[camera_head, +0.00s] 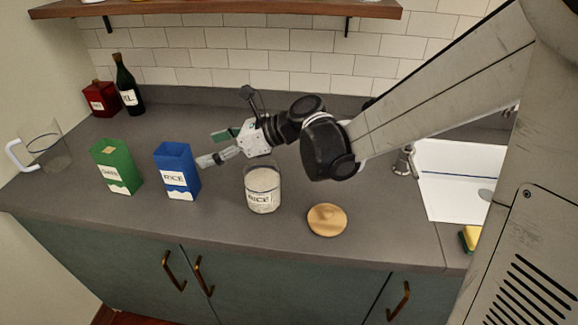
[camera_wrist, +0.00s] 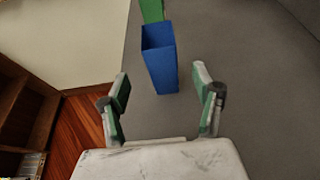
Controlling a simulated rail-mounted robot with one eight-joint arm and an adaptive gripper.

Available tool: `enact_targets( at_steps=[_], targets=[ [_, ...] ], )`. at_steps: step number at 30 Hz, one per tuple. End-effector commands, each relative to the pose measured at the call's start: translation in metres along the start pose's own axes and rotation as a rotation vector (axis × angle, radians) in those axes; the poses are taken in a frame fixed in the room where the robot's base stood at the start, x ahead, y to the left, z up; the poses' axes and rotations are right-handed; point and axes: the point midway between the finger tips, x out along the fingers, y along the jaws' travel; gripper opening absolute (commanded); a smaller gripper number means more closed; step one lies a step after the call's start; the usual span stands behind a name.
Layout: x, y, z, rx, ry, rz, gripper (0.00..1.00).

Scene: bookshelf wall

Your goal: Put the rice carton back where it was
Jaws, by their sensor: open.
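The blue rice carton (camera_head: 177,178) stands upright on the grey counter, its white RICE label facing front. It also shows in the wrist view (camera_wrist: 161,62), just ahead of the fingertips. My gripper (camera_head: 207,148) is to the right of the carton in the head view. In the wrist view my gripper (camera_wrist: 162,85) is open, its fingers spread on either side of the line to the carton. Nothing is held. A glass jar (camera_head: 262,190) labelled RICE, with white contents, stands open to the right.
A green carton (camera_head: 117,170) stands left of the rice carton; its edge shows in the wrist view (camera_wrist: 152,9). A clear pitcher (camera_head: 48,150), red canister (camera_head: 102,99) and dark bottle (camera_head: 128,88) stand farther left. A wooden lid (camera_head: 327,219) lies right of the jar, before the sink (camera_head: 455,170).

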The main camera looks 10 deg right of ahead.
Motion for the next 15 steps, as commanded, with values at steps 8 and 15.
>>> enact_targets(
  at_steps=[8,15],
  targets=[
    [-0.025,0.009,-0.005,-0.187,0.090,-0.040,0.63],
    [-0.082,0.029,-0.024,-0.620,0.319,-0.074,0.63]
  ],
)
